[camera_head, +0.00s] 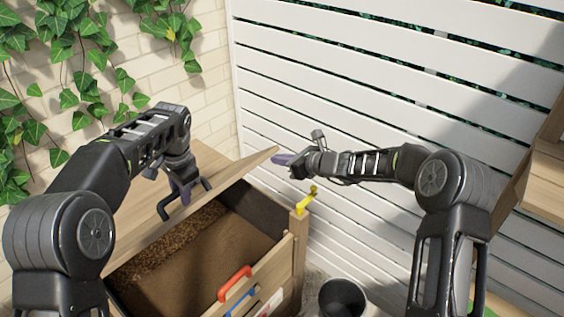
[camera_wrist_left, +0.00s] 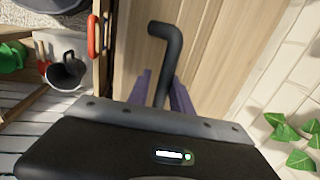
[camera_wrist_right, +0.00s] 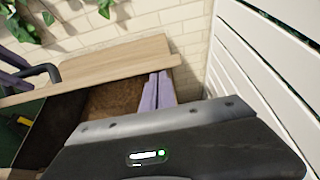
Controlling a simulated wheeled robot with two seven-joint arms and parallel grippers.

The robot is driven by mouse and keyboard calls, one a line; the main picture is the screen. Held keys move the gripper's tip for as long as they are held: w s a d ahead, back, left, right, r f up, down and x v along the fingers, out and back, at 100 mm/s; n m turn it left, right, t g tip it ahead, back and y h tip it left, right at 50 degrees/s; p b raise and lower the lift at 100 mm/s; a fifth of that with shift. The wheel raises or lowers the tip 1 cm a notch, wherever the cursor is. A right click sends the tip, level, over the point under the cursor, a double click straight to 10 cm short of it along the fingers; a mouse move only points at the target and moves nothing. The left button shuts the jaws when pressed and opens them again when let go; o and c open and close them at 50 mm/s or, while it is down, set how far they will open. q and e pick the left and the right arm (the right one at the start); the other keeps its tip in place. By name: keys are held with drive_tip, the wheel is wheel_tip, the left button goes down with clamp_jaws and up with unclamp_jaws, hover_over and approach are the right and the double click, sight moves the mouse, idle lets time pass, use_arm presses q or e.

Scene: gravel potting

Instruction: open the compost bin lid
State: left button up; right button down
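The compost bin (camera_head: 262,262) stands in front of me with dark compost inside. Its wooden lid (camera_head: 140,232) is tilted up, partly open, with the compost visible beneath. My left gripper (camera_head: 184,194) is at the lid's dark bar handle (camera_head: 164,211); in the left wrist view the handle (camera_wrist_left: 166,42) passes between the purple fingers (camera_wrist_left: 162,92). My right gripper (camera_head: 281,159) has its purple fingers together, with nothing between them. In the right wrist view its fingertips (camera_wrist_right: 158,80) are at the lid's edge (camera_wrist_right: 120,67); I cannot tell whether they touch it.
A yellow latch (camera_head: 306,202) sits on the bin's corner post. Tools with red (camera_head: 235,283) and blue handles hang on the bin's front. A dark bucket (camera_head: 342,298) stands right of it. A white slatted fence (camera_head: 360,110) and ivy-covered brick wall (camera_head: 200,110) close off the back.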

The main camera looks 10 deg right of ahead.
use_arm(q)
drive_tip(key=shift+o, duration=1.4)
drive_tip(key=shift+f, duration=0.15)
drive_tip(key=shift+d, duration=0.2)
use_arm(e)
drive_tip(key=shift+w+a+r, duration=0.15)
drive_tip(key=shift+a+r, duration=0.1)
drive_tip(key=shift+a, duration=0.1)
use_arm(q)
drive_tip(key=shift+d+r, duration=0.15)
drive_tip(key=shift+r, duration=0.5)
drive_tip(key=r, duration=0.4)
drive_tip(key=s+r, duration=0.1)
drive_tip(key=r, duration=0.1)
drive_tip(key=shift+r, duration=0.15)
use_arm(e)
drive_tip(key=shift+d+f, duration=0.15)
drive_tip(key=shift+f, duration=0.05)
use_arm(q)
drive_tip(key=shift+d, duration=0.15)
